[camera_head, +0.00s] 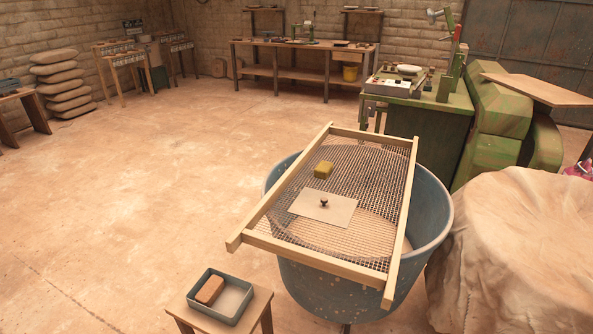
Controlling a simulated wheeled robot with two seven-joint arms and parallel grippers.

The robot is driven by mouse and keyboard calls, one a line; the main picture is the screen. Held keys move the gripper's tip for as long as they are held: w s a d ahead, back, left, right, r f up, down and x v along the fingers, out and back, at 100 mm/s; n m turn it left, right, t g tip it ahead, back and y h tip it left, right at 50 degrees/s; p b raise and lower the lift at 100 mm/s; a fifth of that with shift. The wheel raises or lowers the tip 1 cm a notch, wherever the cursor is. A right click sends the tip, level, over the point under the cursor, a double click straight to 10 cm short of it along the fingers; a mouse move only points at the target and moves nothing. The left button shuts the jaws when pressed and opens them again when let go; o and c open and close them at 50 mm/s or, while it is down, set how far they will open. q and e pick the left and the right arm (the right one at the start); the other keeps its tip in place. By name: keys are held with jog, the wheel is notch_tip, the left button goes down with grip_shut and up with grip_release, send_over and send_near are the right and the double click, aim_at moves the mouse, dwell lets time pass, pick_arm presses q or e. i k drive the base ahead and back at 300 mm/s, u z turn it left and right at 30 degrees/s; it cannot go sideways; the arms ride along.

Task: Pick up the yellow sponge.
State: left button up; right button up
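The screen rests across the rim of a large blue tub (432,215). A pale flat plate with a small dark knob (335,211) lies on the mesh, nearer than the sponge and apart from it. Neither of my grippers shows in the head view.
A small stool (262,312) at the front holds a grey-blue tray (246,302) with an orange-brown block (210,290). A cloth-covered mound (520,245) stands right of the tub. A green machine (425,125) stands behind. The floor (130,200) at left is clear.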

aim_at(322, 172)
jog(key=u, duration=2.05)
jog(key=i, duration=3.45)
jog(key=z, duration=2.5)
jog(key=i, duration=2.95)
jog(key=z, duration=1.6)
